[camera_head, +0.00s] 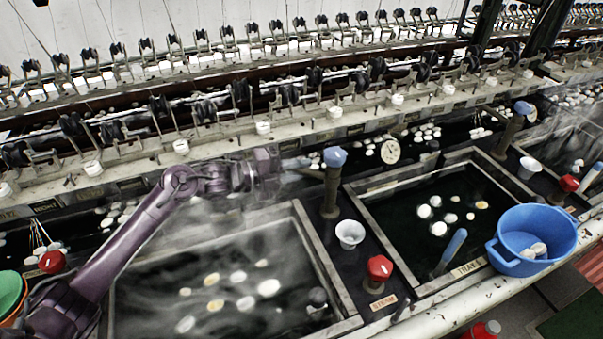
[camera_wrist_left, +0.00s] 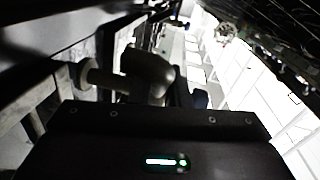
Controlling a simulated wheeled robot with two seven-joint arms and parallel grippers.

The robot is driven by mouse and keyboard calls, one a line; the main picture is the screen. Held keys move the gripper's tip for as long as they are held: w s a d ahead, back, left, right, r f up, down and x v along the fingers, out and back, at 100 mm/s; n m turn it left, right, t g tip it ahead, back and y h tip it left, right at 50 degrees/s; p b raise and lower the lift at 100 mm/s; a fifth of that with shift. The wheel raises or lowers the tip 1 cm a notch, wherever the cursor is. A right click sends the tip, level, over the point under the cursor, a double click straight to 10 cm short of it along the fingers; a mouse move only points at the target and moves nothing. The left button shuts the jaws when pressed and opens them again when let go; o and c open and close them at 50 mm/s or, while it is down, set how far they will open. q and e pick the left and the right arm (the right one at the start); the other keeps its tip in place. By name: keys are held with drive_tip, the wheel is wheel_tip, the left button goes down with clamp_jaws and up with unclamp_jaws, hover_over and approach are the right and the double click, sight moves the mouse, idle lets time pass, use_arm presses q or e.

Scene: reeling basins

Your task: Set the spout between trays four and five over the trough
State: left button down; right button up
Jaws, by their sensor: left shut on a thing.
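The spout (camera_head: 335,158) between the two nearest trays has a blue top on a brown post (camera_head: 330,196). My left gripper (camera_head: 296,163) reaches in from the left and is shut on the spout's arm, just left of the blue top. In the left wrist view, a pale rounded pipe piece (camera_wrist_left: 150,72) shows beyond my dark gripper housing; the fingertips are hidden there. The steaming tray (camera_head: 318,249) is left of the post, and the tray labelled "TRAY" (camera_head: 376,222) is right; its number is unreadable. The trough runs behind the trays and is partly hidden by my arm. My right gripper is out of view.
A white cup (camera_head: 349,234) and a red steam knob (camera_head: 379,268) stand between the trays. A blue basin (camera_head: 522,262) sits at the right front. Another blue-topped spout (camera_head: 524,108) stands farther right. The reeling frame lines the back.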

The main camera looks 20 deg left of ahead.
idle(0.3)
use_arm(q)
drive_tip(key=c, duration=1.4)
unclamp_jaws()
drive_tip(key=shift+o, duration=0.2)
drive_tip(key=b+v, duration=0.1)
drive_tip(key=v, duration=0.6)
drive_tip(key=shift+s+a+b, duration=0.25)
drive_tip(key=shift+a+b, duration=0.05)
